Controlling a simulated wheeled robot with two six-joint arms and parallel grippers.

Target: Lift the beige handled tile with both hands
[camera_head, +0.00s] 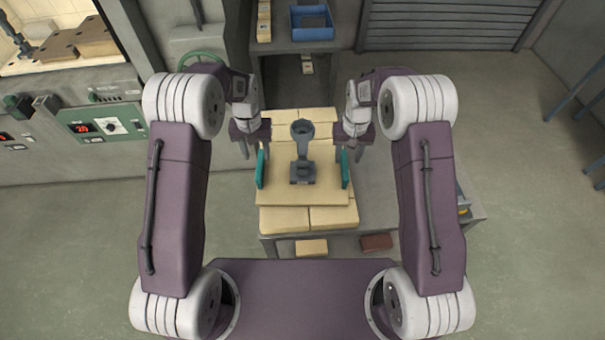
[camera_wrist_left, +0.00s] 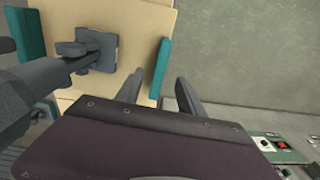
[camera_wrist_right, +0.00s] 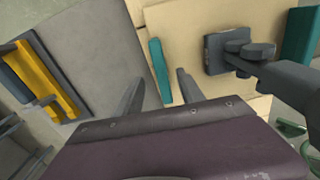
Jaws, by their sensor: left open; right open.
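The beige tile (camera_head: 285,193) lies flat on pale bricks on a grey table. It has a teal handle on its left side (camera_head: 260,169) and another on its right side (camera_head: 345,168). A dark grey tool with a ring top (camera_head: 302,150) stands on the tile's middle. My left gripper (camera_head: 253,148) is open above the left handle; in the left wrist view its fingers (camera_wrist_left: 160,92) flank the handle's near end (camera_wrist_left: 160,68). My right gripper (camera_head: 351,152) is open above the right handle; in the right wrist view its fingers (camera_wrist_right: 160,90) are close to that handle (camera_wrist_right: 160,70).
A blue bin (camera_head: 311,23) sits on a shelf behind the table. A control panel with a red display (camera_head: 100,125) is at the left. Loose bricks (camera_head: 311,247) lie on the lower shelf. A yellow-and-grey item (camera_wrist_right: 38,78) is beside the table in the right wrist view.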

